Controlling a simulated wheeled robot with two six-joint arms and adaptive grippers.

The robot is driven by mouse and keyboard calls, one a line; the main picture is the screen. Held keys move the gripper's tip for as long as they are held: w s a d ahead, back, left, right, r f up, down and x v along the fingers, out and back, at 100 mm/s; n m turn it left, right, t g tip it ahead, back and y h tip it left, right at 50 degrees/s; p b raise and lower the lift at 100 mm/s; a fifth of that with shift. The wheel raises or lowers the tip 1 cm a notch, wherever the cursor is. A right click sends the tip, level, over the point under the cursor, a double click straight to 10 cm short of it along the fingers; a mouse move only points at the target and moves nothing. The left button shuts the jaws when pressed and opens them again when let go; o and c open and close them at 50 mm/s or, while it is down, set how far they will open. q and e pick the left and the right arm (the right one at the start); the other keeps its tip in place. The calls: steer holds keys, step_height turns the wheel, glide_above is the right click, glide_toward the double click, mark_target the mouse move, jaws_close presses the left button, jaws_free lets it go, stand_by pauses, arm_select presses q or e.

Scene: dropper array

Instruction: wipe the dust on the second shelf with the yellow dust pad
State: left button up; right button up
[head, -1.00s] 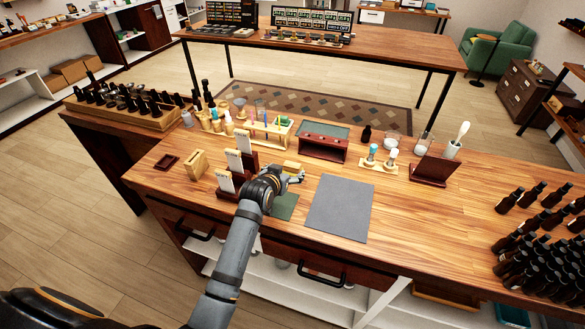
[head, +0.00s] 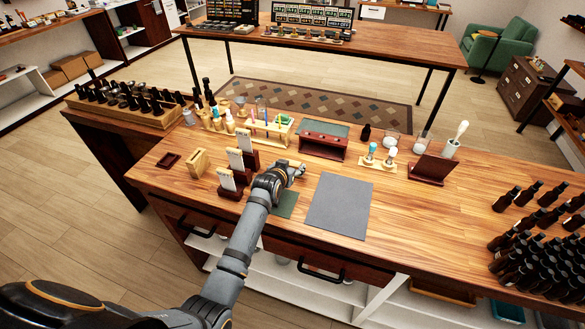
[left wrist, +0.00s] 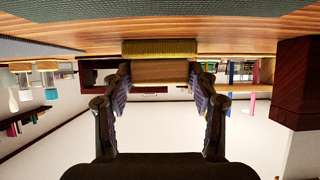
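The yellow dust pad (left wrist: 160,47) has a wooden block back and lies on the workbench, seen upside down in the left wrist view. In the head view my gripper hides most of it. My left gripper (left wrist: 160,75) is open, with one finger on each side of the block; I cannot tell whether they touch it. In the head view this gripper (head: 295,170) is low over the bench. A dark red stepped stand (head: 231,192) with pale upright pieces is just left of it. I cannot make out dust or tell which level is the second shelf. My right gripper is not in view.
A green mat (head: 287,205) and a grey mat (head: 340,206) lie near the front edge. A wooden block holder (head: 198,163), a tube rack (head: 266,128) and a red box (head: 324,142) stand around the gripper. Several dark bottles (head: 530,245) crowd the right end.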

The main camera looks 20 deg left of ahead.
arm_select(q)
steer(key=c, duration=0.6)
steer(key=shift+r+b, duration=0.4)
steer(key=shift+r, duration=0.05)
steer(key=shift+w+a+r+b+v, duration=0.25)
steer(key=shift+r+b+v, duration=0.35)
steer(key=shift+v, duration=2.4)
steer(key=shift+w+a+r+b+v, duration=0.1)
steer(key=shift+w+r+b+v, duration=0.45)
steer(key=shift+v, duration=2.45)
steer(key=shift+w+a+r+b+v, duration=0.15)
steer(key=shift+r+b+v, duration=0.5)
steer(key=shift+v, duration=2.4)
steer(key=shift+f, duration=0.15)
steer(key=o, duration=0.5)
steer(key=shift+c, duration=0.2)
steer(key=c, duration=0.3)
